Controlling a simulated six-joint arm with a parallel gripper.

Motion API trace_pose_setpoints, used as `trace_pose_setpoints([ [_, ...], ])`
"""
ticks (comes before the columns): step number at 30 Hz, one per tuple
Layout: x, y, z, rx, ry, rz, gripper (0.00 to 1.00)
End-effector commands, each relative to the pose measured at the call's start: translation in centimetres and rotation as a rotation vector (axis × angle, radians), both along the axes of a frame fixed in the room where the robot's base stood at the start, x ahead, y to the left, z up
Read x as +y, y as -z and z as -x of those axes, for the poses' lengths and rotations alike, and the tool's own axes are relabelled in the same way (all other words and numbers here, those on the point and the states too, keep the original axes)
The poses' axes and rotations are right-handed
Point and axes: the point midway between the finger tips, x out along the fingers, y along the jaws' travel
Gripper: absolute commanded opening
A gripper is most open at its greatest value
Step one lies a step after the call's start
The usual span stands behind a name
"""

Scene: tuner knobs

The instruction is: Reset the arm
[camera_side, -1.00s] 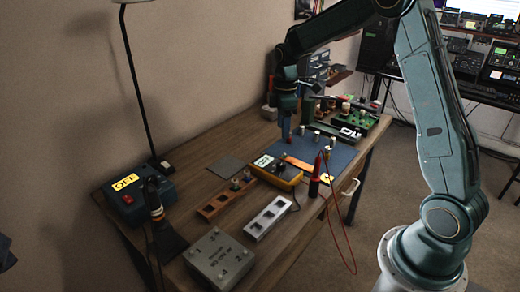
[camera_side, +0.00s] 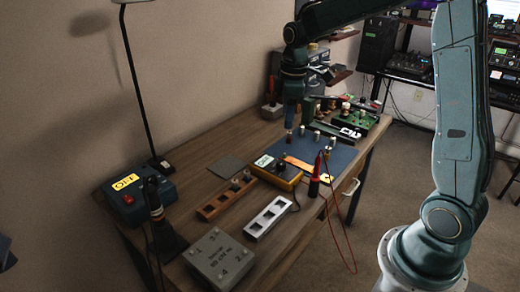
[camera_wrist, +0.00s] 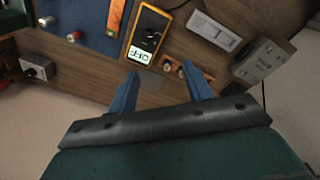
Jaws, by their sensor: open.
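My gripper (camera_side: 290,118) hangs pointing down above the blue mat in the side view, near its back left edge. In the wrist view its two blue fingers (camera_wrist: 160,82) are spread apart with nothing between them. The blue mat (camera_side: 335,155) carries several small knobs, and part of it shows in the wrist view (camera_wrist: 95,40). The yellow meter (camera_side: 277,171) lies near the mat's front edge. It also shows in the wrist view (camera_wrist: 148,33), beyond the fingertips.
A wooden block (camera_side: 215,205), a silver slotted plate (camera_side: 270,217) and a grey numbered box (camera_side: 219,256) sit toward the front. A blue box (camera_side: 138,203) and lamp stand left. A red probe (camera_side: 314,182) stands near the right edge. A green board (camera_side: 370,119) lies behind.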

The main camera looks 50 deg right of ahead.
Motion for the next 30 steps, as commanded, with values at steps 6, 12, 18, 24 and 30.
trace_pose_setpoints([
  [6, 2.6, -3.7, 3.6, -0.074, 0.106, -0.002, 0.5],
  [12, 4.6, -6.0, 7.1, -0.138, 0.204, -0.015, 0.5],
  [18, 6.3, -7.6, 10.8, -0.201, 0.302, -0.039, 0.5],
  [24, 7.8, -8.5, 14.6, -0.263, 0.397, -0.074, 0.5],
  [30, 9.0, -8.6, 18.3, -0.322, 0.491, -0.12, 0.5],
])
